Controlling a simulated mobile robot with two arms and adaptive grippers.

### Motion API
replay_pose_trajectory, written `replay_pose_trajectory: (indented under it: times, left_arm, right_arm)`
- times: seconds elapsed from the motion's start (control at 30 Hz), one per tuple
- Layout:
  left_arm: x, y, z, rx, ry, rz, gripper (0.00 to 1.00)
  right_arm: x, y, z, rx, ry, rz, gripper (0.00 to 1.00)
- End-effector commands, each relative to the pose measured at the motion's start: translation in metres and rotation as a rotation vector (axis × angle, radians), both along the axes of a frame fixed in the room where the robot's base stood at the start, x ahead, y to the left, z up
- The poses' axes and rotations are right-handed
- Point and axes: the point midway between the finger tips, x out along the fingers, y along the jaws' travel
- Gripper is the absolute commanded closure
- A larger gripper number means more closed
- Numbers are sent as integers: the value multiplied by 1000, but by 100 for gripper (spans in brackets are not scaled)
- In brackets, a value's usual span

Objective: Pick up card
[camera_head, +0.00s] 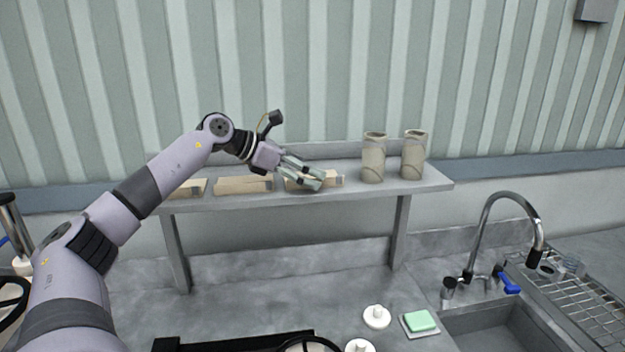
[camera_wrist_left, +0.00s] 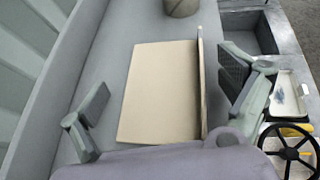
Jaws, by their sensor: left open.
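Several tan card-like pieces lie in a row on the grey wall shelf (camera_head: 440,182): a left one (camera_head: 190,188), a middle one (camera_head: 243,184) and a right one (camera_head: 333,181). My left gripper (camera_head: 318,180) is open at the right one and partly hides it. In the left wrist view, this tan card (camera_wrist_left: 158,95) lies between my spread fingers (camera_wrist_left: 168,80), with a thin raised edge along its right side. I cannot tell whether either finger touches it. My right gripper is not in view.
Two brown cardboard tubes (camera_head: 373,158) (camera_head: 412,155) stand on the shelf just right of the gripper. The striped wall (camera_head: 400,70) is close behind. Below are a counter (camera_head: 250,290), a sink with a curved faucet (camera_head: 515,203) and a green sponge (camera_head: 420,320).

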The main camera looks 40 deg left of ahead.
Motion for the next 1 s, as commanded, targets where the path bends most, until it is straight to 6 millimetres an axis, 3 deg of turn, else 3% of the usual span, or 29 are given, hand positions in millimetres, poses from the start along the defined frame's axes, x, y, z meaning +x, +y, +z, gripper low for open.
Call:
replay_pose_trajectory:
  times: [1.0]
  left_arm:
    - [0,0,0,0,1,0,77]
  right_arm:
    - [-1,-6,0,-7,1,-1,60]
